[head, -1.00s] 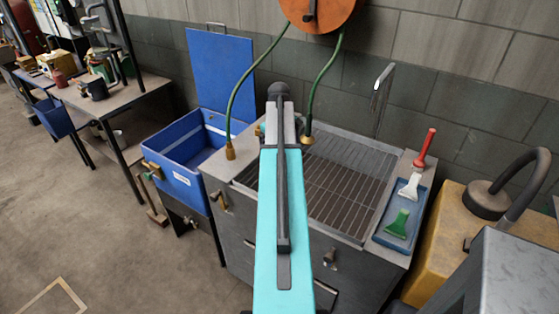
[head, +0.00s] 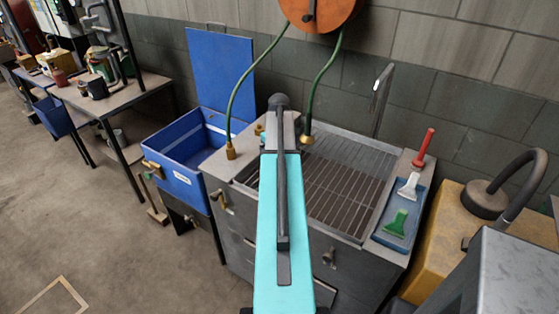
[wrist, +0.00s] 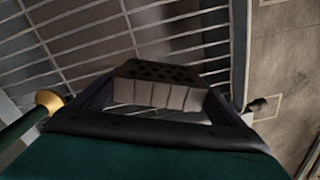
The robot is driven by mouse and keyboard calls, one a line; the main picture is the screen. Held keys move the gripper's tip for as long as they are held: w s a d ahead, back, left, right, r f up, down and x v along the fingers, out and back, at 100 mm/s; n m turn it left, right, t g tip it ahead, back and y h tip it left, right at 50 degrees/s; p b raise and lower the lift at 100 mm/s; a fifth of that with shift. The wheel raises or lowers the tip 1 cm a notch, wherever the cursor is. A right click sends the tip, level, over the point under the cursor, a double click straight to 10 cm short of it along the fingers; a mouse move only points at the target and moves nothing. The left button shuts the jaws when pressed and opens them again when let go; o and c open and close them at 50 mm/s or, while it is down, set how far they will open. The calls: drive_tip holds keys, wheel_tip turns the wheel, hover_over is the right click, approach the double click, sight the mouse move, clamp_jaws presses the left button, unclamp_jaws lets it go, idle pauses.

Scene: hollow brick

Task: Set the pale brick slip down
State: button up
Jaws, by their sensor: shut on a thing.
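The pale brick slip (wrist: 158,95) shows in the wrist view between the fingers of my gripper (wrist: 160,100). It has a pale, grooved near face and a dark top with several holes. My gripper is shut on it from both sides. Behind it lie the bars of the metal grate (wrist: 80,40), which also fills the sink top in the head view (head: 345,180). I cannot tell whether the slip touches the grate. In the head view my own arm hides the gripper and the slip.
Green hoses (head: 330,80) hang over the sink from an orange reel (head: 320,10).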

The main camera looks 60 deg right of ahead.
drive_tip(key=o, duration=0.9)
drive_tip(key=shift+f, duration=0.1)
drive_tip(key=shift+r, duration=0.25)
wheel_tip(320, 180, up, 11)
drive_tip(key=b, duration=0.2)
drive_tip(key=shift+f+b, duration=0.1)
drive_tip(key=shift+b, duration=0.3)
drive_tip(key=shift+r, duration=0.5)
drive_tip(key=shift+r, duration=0.1)
